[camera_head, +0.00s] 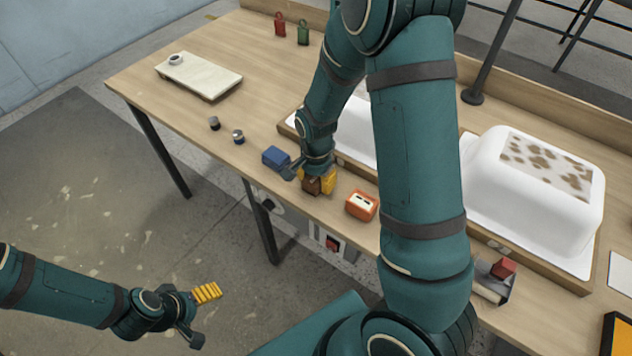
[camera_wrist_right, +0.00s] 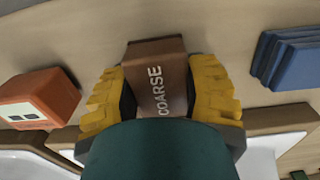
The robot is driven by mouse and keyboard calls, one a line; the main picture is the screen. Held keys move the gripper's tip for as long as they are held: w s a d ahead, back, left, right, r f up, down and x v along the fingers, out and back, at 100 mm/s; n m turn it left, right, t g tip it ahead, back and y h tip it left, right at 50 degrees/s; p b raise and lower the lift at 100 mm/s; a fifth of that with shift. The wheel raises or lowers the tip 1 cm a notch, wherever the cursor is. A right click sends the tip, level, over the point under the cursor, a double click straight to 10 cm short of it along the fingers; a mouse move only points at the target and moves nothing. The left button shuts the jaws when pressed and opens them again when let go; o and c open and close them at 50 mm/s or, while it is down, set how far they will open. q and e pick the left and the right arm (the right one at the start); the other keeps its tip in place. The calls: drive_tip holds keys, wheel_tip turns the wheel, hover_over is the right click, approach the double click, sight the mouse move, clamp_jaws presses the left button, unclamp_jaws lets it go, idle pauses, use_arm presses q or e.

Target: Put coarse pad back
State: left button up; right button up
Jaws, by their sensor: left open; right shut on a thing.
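The coarse pad is a brown block (camera_wrist_right: 157,80) with "COARSE" on its face. In the right wrist view it sits between the yellow fingers of my right gripper (camera_wrist_right: 160,100), which is shut on it. In the head view the right gripper (camera_head: 317,183) holds the brown pad (camera_head: 311,186) at or just above the table's front edge, between a blue block and an orange box. I cannot tell whether the pad touches the table. My left gripper (camera_head: 200,315) is open and empty, low over the floor at the lower left, away from the table.
The blue block (camera_head: 276,158) and orange box (camera_head: 361,205) flank the pad closely on the wooden table (camera_head: 150,95). A white tub shell (camera_head: 540,205) stands at right. Two small knobs (camera_head: 214,123) and a pale board (camera_head: 200,75) lie left.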

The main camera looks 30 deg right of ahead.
drive_tip(key=shift+f, duration=0.25)
drive_tip(key=shift+f, duration=0.15)
drive_tip(key=o, duration=1.2)
wheel_tip(320, 180, up, 12)
drive_tip(key=p, duration=0.4)
drive_tip(key=shift+r, duration=0.25)
